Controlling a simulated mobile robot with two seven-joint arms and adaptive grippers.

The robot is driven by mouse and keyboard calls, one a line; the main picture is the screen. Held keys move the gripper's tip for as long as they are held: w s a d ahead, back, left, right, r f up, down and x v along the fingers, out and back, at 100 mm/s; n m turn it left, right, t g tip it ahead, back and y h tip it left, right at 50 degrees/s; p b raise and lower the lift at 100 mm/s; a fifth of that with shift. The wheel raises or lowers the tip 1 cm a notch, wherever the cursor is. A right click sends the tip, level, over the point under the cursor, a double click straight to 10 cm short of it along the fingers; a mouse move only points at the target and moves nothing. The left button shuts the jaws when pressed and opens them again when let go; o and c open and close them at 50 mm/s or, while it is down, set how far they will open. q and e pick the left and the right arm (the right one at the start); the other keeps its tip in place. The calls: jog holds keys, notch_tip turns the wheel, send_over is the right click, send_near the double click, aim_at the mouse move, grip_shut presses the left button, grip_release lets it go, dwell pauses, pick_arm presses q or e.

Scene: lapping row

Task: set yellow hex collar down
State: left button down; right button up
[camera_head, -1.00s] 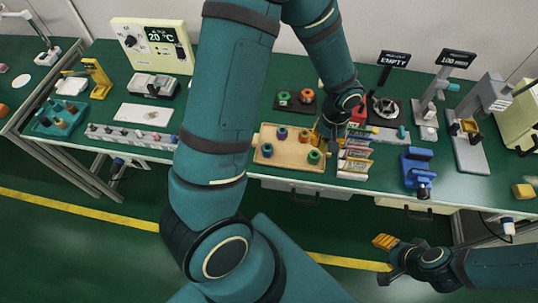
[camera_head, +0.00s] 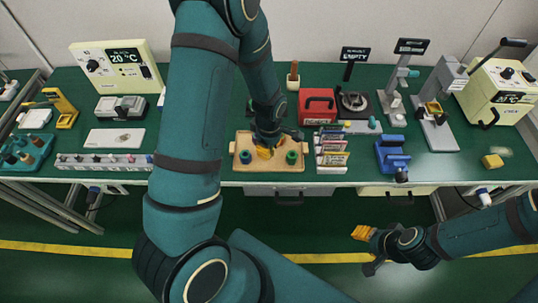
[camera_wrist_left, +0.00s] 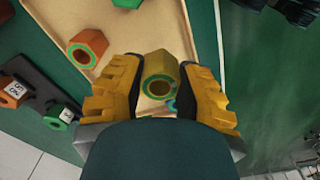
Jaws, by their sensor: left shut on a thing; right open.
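The yellow hex collar (camera_wrist_left: 160,72), with a green ring around its bore, sits between the yellow fingers of my left gripper (camera_wrist_left: 163,95) in the left wrist view. My left gripper (camera_head: 265,151) is shut on it, over the middle of the wooden tray (camera_head: 270,167). The tray floor (camera_wrist_left: 115,72) lies behind the collar; I cannot tell whether they touch. In the head view the collar is hidden by the fingers. My right gripper (camera_head: 364,250) is open and empty in front of the bench.
An orange collar (camera_wrist_left: 88,47) shows in the wrist view. A rack of cards (camera_head: 332,151) stands just right of the tray.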

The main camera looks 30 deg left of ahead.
pick_arm(q)
jog(key=shift+f+b, duration=0.3)
jog(key=shift+f, duration=1.65)
jog(key=c, duration=0.7)
grip_release()
jog(key=shift+f, duration=0.15)
